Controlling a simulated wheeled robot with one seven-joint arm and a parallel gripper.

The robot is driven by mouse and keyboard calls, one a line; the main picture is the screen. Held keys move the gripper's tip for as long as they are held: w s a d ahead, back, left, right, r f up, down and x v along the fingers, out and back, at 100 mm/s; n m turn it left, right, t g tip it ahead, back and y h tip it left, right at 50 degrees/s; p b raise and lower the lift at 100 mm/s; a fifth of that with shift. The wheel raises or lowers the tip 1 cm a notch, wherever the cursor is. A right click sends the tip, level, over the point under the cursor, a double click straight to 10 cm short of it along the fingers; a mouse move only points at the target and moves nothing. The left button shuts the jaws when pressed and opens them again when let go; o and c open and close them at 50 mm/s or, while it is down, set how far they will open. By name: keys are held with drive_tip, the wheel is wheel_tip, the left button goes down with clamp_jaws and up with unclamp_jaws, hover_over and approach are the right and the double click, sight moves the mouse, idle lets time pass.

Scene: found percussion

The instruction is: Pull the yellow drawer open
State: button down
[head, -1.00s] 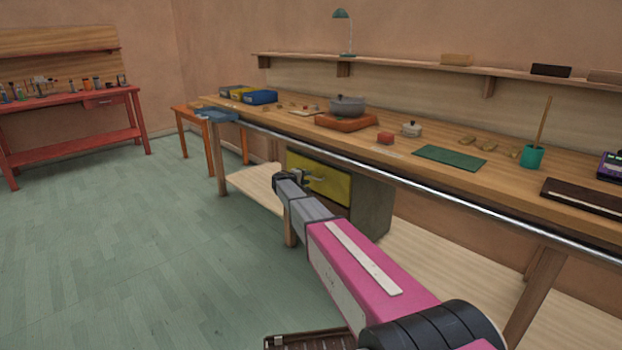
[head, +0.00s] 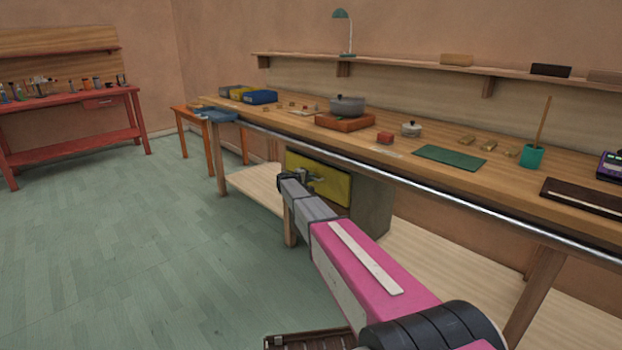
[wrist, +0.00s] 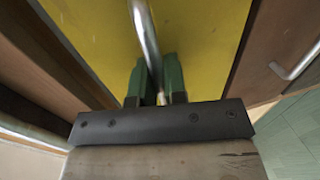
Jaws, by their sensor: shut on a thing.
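The yellow drawer (head: 330,185) is the front of a dark cabinet under the long workbench. Its front lies behind my gripper in the head view, and I cannot tell from there whether it stands out from the cabinet. In the wrist view the yellow front (wrist: 200,45) fills the middle, with a metal bar handle (wrist: 145,40) running down from the top. My gripper (wrist: 155,85) has its green fingers on both sides of the handle, shut on it. In the head view my gripper (head: 300,178) is at the drawer front, its fingertips partly hidden.
The workbench (head: 400,175) with a metal rail along its front edge hangs over the cabinet. A lower shelf (head: 255,187) lies beside the cabinet. Another handle (wrist: 298,62) shows at right in the wrist view. Green floor to the left is clear.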

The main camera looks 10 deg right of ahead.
drive_tip(key=f+v, duration=0.3)
drive_tip(key=v, duration=1.1)
drive_tip(key=a+f+v, duration=0.1)
drive_tip(key=f+v, duration=0.1)
drive_tip(key=v, duration=1.2)
drive_tip(key=shift+s+f, duration=0.25)
drive_tip(key=shift+f, duration=0.15)
drive_tip(key=c, duration=1.2)
unclamp_jaws()
drive_tip(key=v, duration=1)
drive_tip(key=shift+s+a, duration=0.25)
drive_tip(key=shift+a, duration=0.05)
